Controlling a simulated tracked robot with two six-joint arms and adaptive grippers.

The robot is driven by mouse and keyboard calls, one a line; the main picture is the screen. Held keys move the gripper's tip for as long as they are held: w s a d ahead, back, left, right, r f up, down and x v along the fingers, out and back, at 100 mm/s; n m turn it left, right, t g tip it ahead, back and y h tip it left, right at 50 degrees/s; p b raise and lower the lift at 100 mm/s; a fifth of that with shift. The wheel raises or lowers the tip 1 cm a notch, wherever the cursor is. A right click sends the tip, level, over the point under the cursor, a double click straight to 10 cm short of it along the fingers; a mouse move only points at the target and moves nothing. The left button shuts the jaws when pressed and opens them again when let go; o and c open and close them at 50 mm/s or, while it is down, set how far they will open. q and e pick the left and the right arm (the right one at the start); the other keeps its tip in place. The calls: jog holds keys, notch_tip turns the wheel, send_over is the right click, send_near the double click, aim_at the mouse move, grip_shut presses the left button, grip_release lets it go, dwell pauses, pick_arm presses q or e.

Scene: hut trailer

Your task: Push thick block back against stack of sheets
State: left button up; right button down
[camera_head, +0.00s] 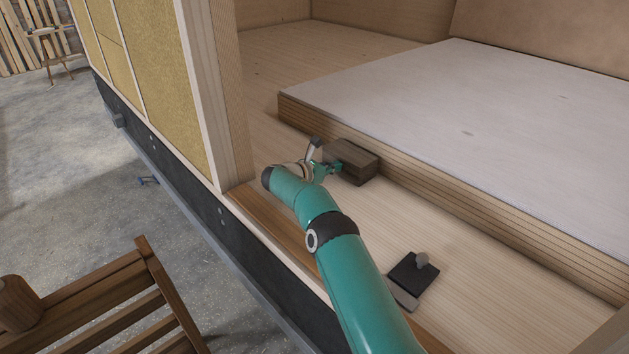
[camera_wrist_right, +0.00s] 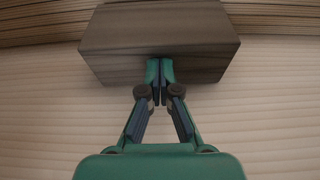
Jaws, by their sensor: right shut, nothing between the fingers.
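The thick block (camera_head: 352,160) is dark brown wood and lies on the light plank floor beside the stack of sheets (camera_head: 455,195). Its far side is close to or against the stack's layered edge; I cannot tell for sure from the head view. My right gripper (camera_head: 335,168) is shut and empty, its fingertips at the near face of the block. In the right wrist view the block (camera_wrist_right: 160,42) spans the top, with the stack's edge (camera_wrist_right: 275,15) behind it. The shut fingertips (camera_wrist_right: 160,68) touch or nearly touch the block's near face. My left gripper is not in view.
A dark flat tool with a knob (camera_head: 414,272) lies on the floor near the front edge. A wall post (camera_head: 215,100) stands left of my right arm. A wooden slatted piece (camera_head: 110,310) is at lower left.

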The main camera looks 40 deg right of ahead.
jog(key=shift+d, duration=0.7)
jog(key=shift+r+p+v, duration=0.15)
jog(key=shift+r+v, duration=0.05)
jog(key=shift+v, duration=1.75)
jog(key=shift+r+p+v, duration=0.15)
jog(key=shift+v, duration=1.8)
jog(key=shift+w+d, duration=0.1)
